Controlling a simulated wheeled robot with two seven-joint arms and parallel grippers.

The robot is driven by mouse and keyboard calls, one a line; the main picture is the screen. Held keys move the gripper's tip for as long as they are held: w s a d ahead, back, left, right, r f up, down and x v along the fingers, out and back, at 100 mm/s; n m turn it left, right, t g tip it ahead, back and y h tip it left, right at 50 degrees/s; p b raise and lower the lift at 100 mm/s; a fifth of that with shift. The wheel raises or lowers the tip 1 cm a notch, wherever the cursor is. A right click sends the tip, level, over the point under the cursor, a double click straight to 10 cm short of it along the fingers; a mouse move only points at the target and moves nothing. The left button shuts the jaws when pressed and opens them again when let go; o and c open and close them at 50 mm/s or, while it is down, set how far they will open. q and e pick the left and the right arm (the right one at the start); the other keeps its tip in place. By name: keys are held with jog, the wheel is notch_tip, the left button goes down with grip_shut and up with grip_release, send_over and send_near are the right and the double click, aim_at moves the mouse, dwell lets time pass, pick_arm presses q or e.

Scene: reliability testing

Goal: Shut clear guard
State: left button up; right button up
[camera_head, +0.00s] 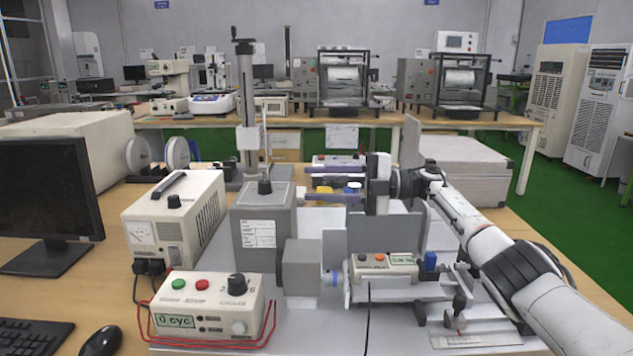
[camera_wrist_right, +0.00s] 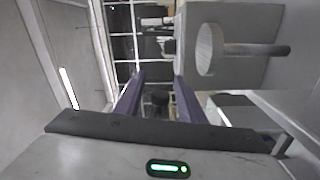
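No plainly transparent guard can be made out in the head view. Two upright flat grey panels, a left panel (camera_head: 320,222) and a right panel (camera_head: 384,233), stand on the test machine beside its grey housing (camera_head: 262,232); I cannot tell whether either is the guard. My right gripper (camera_head: 308,182) reaches in from the right, above and behind these panels, its purple fingers pointing left. In the right wrist view the fingers (camera_wrist_right: 159,75) stand apart with nothing seen held between them. My left gripper is not in view.
A control box with red and green buttons (camera_head: 208,306) stands in front, beside a power unit (camera_head: 174,220). A small button box (camera_head: 384,262) sits on the machine's right side. A vertical column (camera_head: 246,110) rises behind the housing. A monitor (camera_head: 45,195) stands left.

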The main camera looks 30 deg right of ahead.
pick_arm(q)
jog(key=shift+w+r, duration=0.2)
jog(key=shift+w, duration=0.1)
pick_arm(e)
jog(key=shift+w+a, duration=0.25)
jog(key=shift+a, duration=0.05)
grip_shut()
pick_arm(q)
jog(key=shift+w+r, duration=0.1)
